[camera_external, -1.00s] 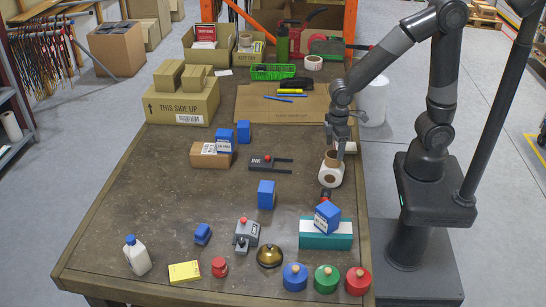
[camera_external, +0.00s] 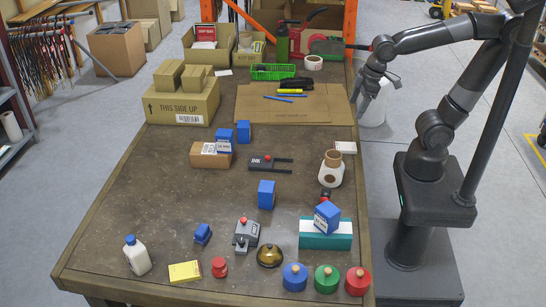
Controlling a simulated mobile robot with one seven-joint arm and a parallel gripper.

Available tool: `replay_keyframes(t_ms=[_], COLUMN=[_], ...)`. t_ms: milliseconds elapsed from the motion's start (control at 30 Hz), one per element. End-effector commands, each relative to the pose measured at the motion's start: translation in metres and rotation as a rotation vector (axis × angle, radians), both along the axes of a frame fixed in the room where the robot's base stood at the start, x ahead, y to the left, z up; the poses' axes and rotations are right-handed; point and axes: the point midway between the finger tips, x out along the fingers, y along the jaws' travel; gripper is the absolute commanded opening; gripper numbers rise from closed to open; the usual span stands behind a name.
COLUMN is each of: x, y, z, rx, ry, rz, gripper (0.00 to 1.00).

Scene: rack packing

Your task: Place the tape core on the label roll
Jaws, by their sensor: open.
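The brown tape core (camera_external: 333,157) sits on top of the white label roll (camera_external: 329,174) near the right edge of the table. The core rests upright on the roll, and nothing holds it. My gripper (camera_external: 366,93) is open and empty. It is raised at the table's right edge, beyond and apart from the core and roll, beside the cardboard sheet.
A white card or box (camera_external: 345,147) lies just behind the roll. A dark stamp-like item (camera_external: 325,195) and a teal box (camera_external: 325,240) with a blue box (camera_external: 327,216) stand in front. Flat cardboard (camera_external: 290,115) lies behind.

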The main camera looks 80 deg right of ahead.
Motion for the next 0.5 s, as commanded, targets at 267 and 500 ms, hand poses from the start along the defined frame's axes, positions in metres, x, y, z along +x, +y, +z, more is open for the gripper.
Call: replay_keyframes(t_ms=[267,500], x=[-0.040,-0.048], y=[-0.015,-0.018], z=[0.023,0.026], rx=[0.037,0.048], ry=[-0.165,-0.198], rz=[-0.124,-0.151], gripper=[0.76,0.76])
